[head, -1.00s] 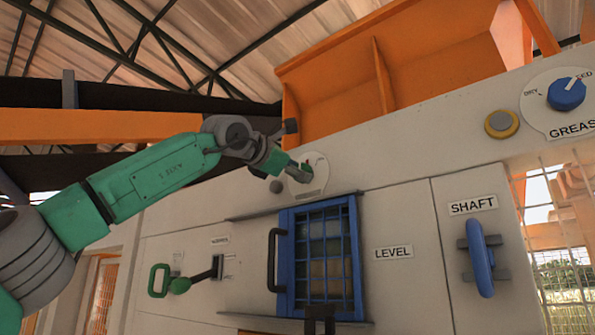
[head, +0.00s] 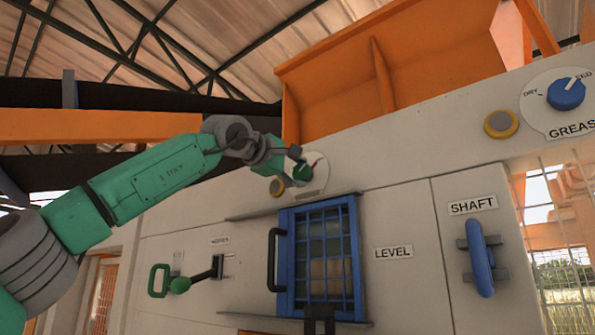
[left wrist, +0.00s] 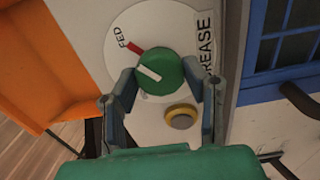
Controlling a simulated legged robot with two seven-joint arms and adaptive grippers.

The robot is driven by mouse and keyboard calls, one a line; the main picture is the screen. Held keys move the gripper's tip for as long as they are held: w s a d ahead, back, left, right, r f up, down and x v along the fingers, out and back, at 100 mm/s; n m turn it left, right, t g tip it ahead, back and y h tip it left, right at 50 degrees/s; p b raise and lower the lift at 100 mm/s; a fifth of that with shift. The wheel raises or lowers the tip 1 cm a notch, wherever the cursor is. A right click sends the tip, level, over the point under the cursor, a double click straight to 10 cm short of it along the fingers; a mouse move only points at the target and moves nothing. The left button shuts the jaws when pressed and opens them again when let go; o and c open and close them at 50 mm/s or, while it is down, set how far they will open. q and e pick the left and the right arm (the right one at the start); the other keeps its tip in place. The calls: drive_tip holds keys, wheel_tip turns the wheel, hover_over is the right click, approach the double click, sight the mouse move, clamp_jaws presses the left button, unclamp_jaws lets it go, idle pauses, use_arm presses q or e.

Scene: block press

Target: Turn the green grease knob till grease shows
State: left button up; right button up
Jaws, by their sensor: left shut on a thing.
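The green grease knob (left wrist: 172,68) sits on a round white dial (left wrist: 120,48) on the panel. My left gripper (left wrist: 160,72) is shut on it, one finger on each side. The knob's white line points to the upper left, just below the red mark (left wrist: 134,49) by the word FED. In the head view the knob (head: 301,173) is small and partly covered by my left gripper (head: 296,170). No grease can be made out.
A blue barred window (head: 322,255) with a black handle (head: 273,260) is below the dial. A green-handled lever (head: 159,280) is lower left. At the right are a blue SHAFT handle (head: 481,257), another yellow disc (head: 501,124) and a blue knob (head: 566,93).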

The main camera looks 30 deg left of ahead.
use_arm(q)
drive_tip(key=shift+w+a+f+m, duration=0.15)
drive_tip(key=shift+f+m, duration=0.1)
drive_tip(key=shift+m, duration=0.15)
drive_tip(key=o, duration=1.2)
drive_tip(key=shift+c, duration=0.2)
drive_tip(key=shift+w, duration=0.4)
drive_tip(key=s+a, duration=0.1)
drive_tip(key=s, duration=1)
drive_tip(key=shift+s+a+f, duration=0.15)
drive_tip(key=shift+s, duration=0.2)
